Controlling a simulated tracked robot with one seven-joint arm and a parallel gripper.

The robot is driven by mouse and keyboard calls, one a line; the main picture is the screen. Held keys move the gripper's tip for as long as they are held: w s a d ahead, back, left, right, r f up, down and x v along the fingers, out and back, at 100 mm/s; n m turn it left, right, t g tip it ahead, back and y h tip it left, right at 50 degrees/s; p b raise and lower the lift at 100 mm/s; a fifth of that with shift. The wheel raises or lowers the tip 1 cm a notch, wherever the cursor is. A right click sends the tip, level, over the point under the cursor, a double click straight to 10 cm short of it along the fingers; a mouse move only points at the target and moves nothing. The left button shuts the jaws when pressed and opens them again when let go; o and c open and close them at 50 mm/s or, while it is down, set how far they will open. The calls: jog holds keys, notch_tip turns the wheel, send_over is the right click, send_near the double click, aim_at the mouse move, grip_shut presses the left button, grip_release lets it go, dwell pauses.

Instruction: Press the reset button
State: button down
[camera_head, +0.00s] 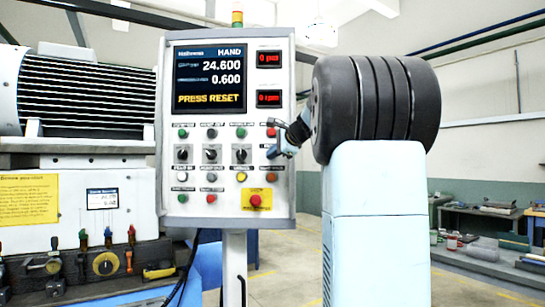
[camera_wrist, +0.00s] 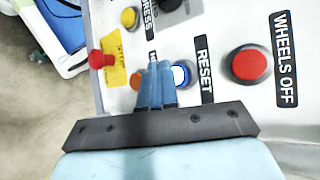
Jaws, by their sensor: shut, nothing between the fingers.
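The reset button (camera_wrist: 181,75) is a blue round button with a white ring, beside the black RESET label (camera_wrist: 204,70) in the wrist view. My gripper (camera_wrist: 154,62) has its blue fingers shut and empty, just left of the button and partly over its edge. I cannot tell whether the fingers touch the button or panel. In the head view my gripper (camera_head: 271,153) is at the right side of the control panel (camera_head: 226,210) and hides the button there. The panel's screen (camera_head: 210,79) reads PRESS RESET.
The red WHEELS OFF button (camera_wrist: 248,65) lies right of reset in the wrist view. An orange button (camera_wrist: 137,81), a yellow button (camera_wrist: 129,17) and a red emergency stop (camera_wrist: 101,60) are left of my fingers. A grey machine (camera_head: 75,190) stands left of the panel.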

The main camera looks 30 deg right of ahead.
jog(key=shift+w+d, duration=0.1)
jog(key=shift+w, duration=0.05)
jog(key=shift+w+d+r, duration=0.1)
jog(key=shift+w+d, duration=0.05)
jog(key=shift+w, duration=0.05)
jog(key=shift+w+d+r, duration=0.1)
jog(key=shift+w+d, duration=0.25)
jog(key=shift+w, duration=0.2)
dwell(1.6)
jog(key=shift+a, duration=0.15)
dwell(0.4)
jog(key=shift+s+a+f, duration=0.2)
jog(key=shift+s+a, duration=0.35)
jog(key=shift+s, duration=0.2)
jog(key=shift+s, duration=0.1)
jog(key=shift+s+a, duration=0.4)
jog(key=shift+s, duration=0.3)
jog(key=shift+s+a, duration=0.45)
jog(key=shift+s, duration=0.2)
jog(key=shift+s+a, duration=0.4)
jog(key=shift+s, duration=0.3)
